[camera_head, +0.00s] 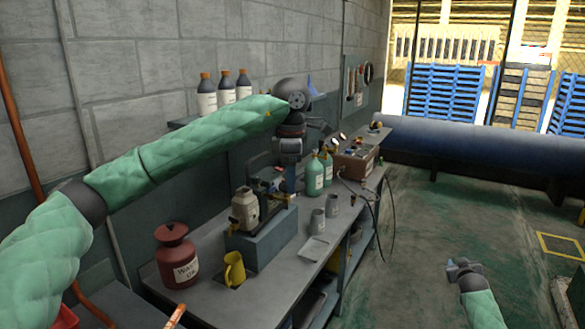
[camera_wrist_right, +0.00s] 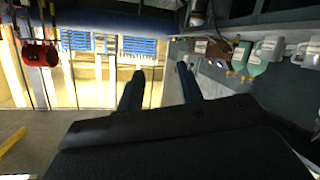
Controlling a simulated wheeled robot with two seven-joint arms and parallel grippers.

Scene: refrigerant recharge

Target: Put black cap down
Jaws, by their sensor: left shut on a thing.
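My left arm reaches in from the left over the workbench. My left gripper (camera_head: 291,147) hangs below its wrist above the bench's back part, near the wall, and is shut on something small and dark. I cannot make out the black cap clearly at this size; the fingers and the clutter behind hide its outline. My right gripper (camera_head: 462,264) is low over the floor to the right of the bench, away from everything. In the right wrist view its two fingers (camera_wrist_right: 158,88) stand apart with nothing between them.
Bottles stand on a wall shelf (camera_head: 182,122).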

